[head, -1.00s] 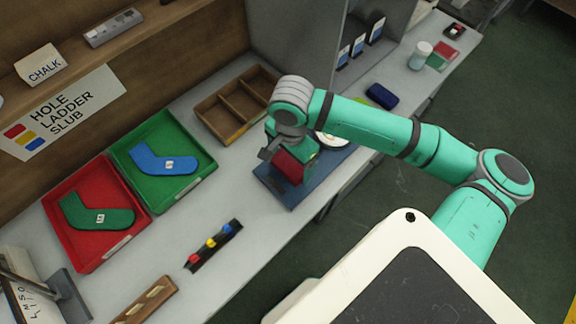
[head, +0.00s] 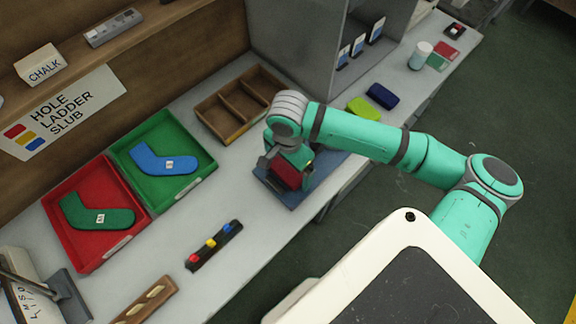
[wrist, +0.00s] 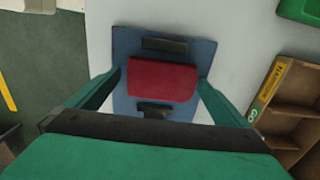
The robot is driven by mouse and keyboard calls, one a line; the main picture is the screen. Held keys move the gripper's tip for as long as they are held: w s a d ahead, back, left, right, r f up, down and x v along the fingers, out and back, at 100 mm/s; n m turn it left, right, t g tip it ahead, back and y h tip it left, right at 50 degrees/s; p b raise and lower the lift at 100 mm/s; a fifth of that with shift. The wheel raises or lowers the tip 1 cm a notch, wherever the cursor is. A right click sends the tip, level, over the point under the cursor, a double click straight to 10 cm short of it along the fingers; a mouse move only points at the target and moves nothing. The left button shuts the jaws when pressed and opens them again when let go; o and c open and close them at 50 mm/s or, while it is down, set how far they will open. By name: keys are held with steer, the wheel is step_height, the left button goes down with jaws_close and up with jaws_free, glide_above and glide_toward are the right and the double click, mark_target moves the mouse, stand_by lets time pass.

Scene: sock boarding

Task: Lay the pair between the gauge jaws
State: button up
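The red folded pair (wrist: 162,80) is between the two fingers of my gripper (wrist: 161,78) in the wrist view, close to both fingertips. It also shows in the head view (head: 287,173), below my wrist. The gauge is a blue board (wrist: 134,28) with two dark jaws. One jaw (wrist: 165,45) shows above the pair in the wrist view and the other jaw (wrist: 155,108) below it, so the pair lines up between them. I cannot tell whether the pair touches the board. My arm hides part of the board in the head view.
A wooden compartment box (head: 224,122) stands behind the gauge. A green tray (head: 204,190) holds a blue sock, and a red tray (head: 88,262) holds a green sock. Yellow-green (head: 364,108) and dark blue (head: 382,96) folded pairs lie to the right. Bare grey bench lies left of the gauge.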

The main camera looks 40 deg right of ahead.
mark_target(288, 170)
steer(key=shift+r, duration=0.1)
step_height(288, 170, up, 12)
stand_by(0.5)
stand_by(0.4)
